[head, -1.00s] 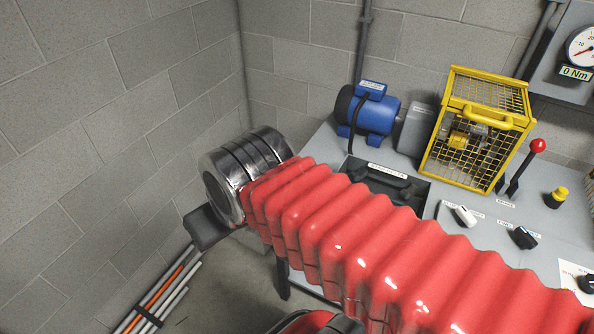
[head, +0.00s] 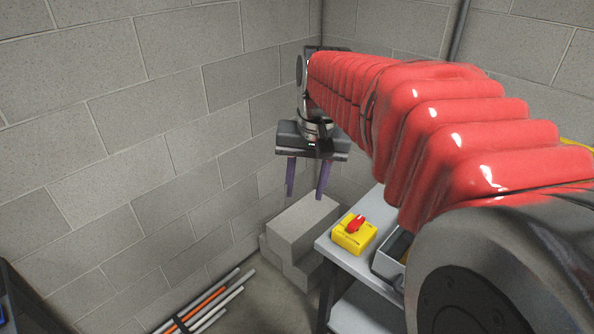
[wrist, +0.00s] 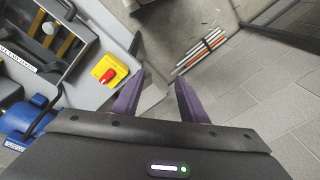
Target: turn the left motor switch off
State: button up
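A yellow switch box (head: 348,241) with a red knob (head: 356,224) sits on the near left corner of the grey bench (head: 350,264). The box (wrist: 98,65) and its knob (wrist: 108,76) also show in the wrist view, left of my fingers. My gripper (head: 306,194) is open and empty, pointing down in the air to the left of the box and above it. Its purple fingers (wrist: 160,78) stand apart in the wrist view, clear of the box. I cannot read a label that tells which switch this is.
Grey blocks (head: 300,225) stand on the floor beside the bench, by the wall. Orange and grey rods (head: 205,306) lie on the floor. A blue motor (wrist: 20,122) and a dark tray (wrist: 45,45) show in the wrist view. My red-sleeved arm hides most of the bench in the head view.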

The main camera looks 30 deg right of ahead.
jog(key=w+d+f+m+g+y, duration=0.1)
jog(key=w+d+f+m, duration=0.15)
jog(key=d, duration=0.35)
jog(key=w+d+f+m+g+y, duration=0.1)
jog(key=w+d+m, duration=0.15)
jog(key=d, duration=0.45)
jog(key=m+g+y, duration=0.1)
jog(key=m+y, duration=0.1)
jog(key=m, duration=0.1)
send_near(357, 220)
jog(key=v, duration=0.5)
jog(key=shift+w, duration=0.15)
jog(key=x, duration=1.4)
jog(key=shift+s, duration=0.2)
jog(key=shift+r, duration=0.1)
grip_shut()
